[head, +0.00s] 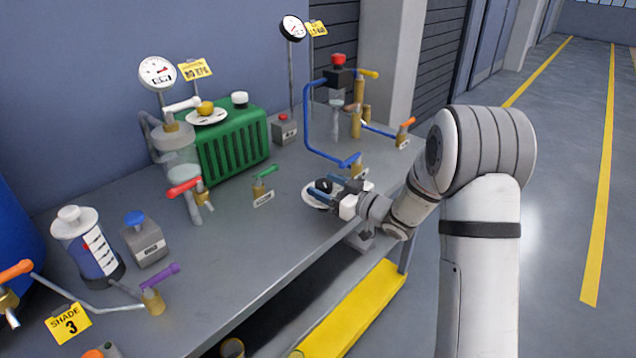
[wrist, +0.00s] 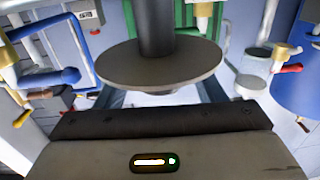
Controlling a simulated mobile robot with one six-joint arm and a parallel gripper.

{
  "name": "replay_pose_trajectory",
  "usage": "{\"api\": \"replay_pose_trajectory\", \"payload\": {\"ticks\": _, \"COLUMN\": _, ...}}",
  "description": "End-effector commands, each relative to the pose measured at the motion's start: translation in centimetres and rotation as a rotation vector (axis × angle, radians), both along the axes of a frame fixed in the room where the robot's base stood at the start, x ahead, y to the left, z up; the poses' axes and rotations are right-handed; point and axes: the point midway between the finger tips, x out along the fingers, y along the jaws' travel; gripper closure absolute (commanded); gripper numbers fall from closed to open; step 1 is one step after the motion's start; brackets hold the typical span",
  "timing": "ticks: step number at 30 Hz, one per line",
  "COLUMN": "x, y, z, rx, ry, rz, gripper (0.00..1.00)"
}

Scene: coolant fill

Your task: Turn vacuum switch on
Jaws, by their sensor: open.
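My gripper (head: 322,191) is open over the right part of the bench, low near its front edge. A round pale plate (head: 312,198) with a dark round part lies at the fingers. In the wrist view a dark disc (wrist: 160,68) with a thick dark stem stands between the fingers; I cannot tell whether they touch it. Which part is the vacuum switch is unclear, as the labels are too small to read. A grey box with a red button (head: 284,128) stands behind, right of the green radiator. A grey box with a blue button (head: 145,240) stands at the left.
The green radiator (head: 232,148) carries a plate with a yellow cap. Blue piping (head: 310,140) with valves rises behind my gripper. A red-handled valve (head: 185,188) and a green-handled valve (head: 260,187) stand to the left. The bench (head: 250,250) is clear at front centre.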

Motion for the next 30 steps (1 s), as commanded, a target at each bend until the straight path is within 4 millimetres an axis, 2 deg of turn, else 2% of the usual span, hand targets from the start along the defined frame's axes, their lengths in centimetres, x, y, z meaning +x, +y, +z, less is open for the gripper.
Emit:
{"api": "replay_pose_trajectory", "payload": {"ticks": 6, "x": 1.3, "y": 2.0, "z": 0.0, "rx": -0.001, "ry": -0.001, "rz": 0.000, "gripper": 0.37}}
{"api": "replay_pose_trajectory", "payload": {"ticks": 16, "x": 1.5, "y": 2.3, "z": 0.0, "rx": -0.001, "ry": -0.001, "rz": 0.000, "gripper": 0.38}}
{"api": "replay_pose_trajectory", "payload": {"ticks": 30, "x": 1.5, "y": 2.3, "z": 0.0, "rx": -0.001, "ry": -0.001, "rz": 0.000, "gripper": 0.76}}
